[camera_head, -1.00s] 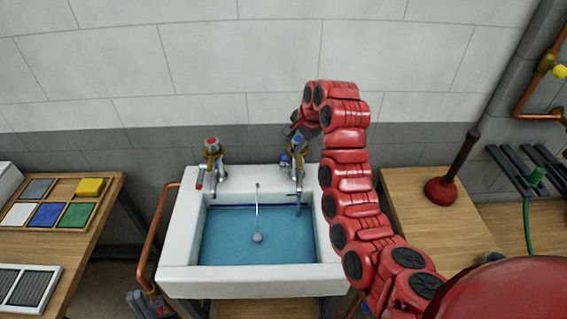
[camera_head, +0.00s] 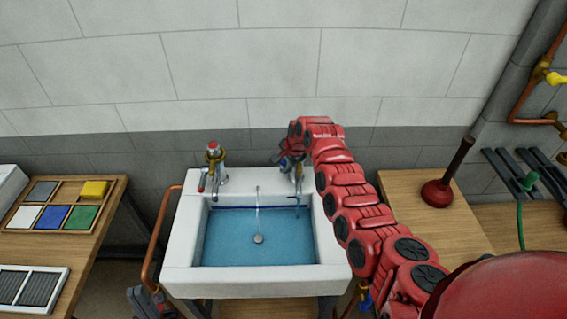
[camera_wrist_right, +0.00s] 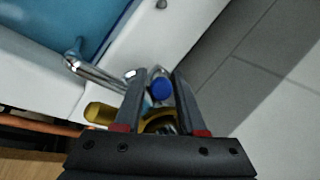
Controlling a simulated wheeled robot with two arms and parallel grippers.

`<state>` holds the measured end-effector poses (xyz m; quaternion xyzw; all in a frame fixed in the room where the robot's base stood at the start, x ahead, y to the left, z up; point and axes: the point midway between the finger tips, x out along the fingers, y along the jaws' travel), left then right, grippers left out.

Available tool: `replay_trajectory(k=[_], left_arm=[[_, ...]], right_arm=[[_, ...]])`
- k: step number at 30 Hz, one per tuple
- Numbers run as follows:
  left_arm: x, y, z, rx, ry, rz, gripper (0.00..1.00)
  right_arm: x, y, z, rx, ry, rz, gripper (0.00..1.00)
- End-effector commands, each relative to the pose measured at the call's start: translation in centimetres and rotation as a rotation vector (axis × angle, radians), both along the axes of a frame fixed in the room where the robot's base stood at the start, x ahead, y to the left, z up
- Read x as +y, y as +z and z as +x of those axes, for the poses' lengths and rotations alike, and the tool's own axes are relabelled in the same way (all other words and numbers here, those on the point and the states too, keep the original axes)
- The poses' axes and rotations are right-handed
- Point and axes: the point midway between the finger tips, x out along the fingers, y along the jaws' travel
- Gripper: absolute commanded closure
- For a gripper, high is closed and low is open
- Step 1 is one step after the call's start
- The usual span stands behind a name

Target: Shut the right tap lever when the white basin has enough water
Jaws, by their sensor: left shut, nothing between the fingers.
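The white basin (camera_head: 180,240) holds blue water (camera_head: 225,240). A dark blue line (camera_head: 235,207) runs along its back inner wall, with the water surface close under it. A thin blue streak hangs below the spout of the right tap (camera_head: 298,190). My right gripper (camera_head: 289,163) is at this tap. In the right wrist view, its two fingers (camera_wrist_right: 158,108) stand apart on either side of the tap's blue cap (camera_wrist_right: 161,88); contact is unclear. The right lever is mostly hidden by the gripper. My left gripper (camera_head: 140,300) is shut, low beside the basin's front left corner.
The left tap (camera_head: 215,165) has a red lever. A copper pipe (camera_head: 160,230) runs left of the basin. A left bench holds a tray of coloured tiles (camera_head: 62,205) and a grey-slatted panel (camera_head: 28,287). A plunger (camera_head: 437,193) stands on the right bench.

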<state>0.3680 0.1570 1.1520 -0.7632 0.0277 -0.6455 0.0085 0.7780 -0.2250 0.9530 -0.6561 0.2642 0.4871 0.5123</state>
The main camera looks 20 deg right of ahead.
Motion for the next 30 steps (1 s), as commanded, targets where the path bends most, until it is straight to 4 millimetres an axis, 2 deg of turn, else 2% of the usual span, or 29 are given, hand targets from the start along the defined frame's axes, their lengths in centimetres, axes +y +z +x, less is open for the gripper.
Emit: replay_trajectory(k=[6, 8, 13, 30], left_arm=[[0.0, -0.01, 0.0, 0.0, 0.0, 0.0, 1.0], [0.0, -0.01, 0.0, 0.0, 0.0, 0.0, 1.0], [0.0, 0.0, 0.0, 0.0, 0.0, 0.0, 1.0], [0.0, 0.0, 0.0, 0.0, 0.0, 0.0, 1.0]], right_arm=[[0.0, 0.01, 0.02, 0.0, 0.0, 0.0, 0.6], [-0.01, 0.0, 0.01, 0.0, 0.0, 0.0, 0.7], [-0.03, 0.02, 0.01, 0.0, 0.0, 0.0, 1.0], [-0.07, 0.01, 0.0, 0.001, 0.0, -0.001, 1.0]])
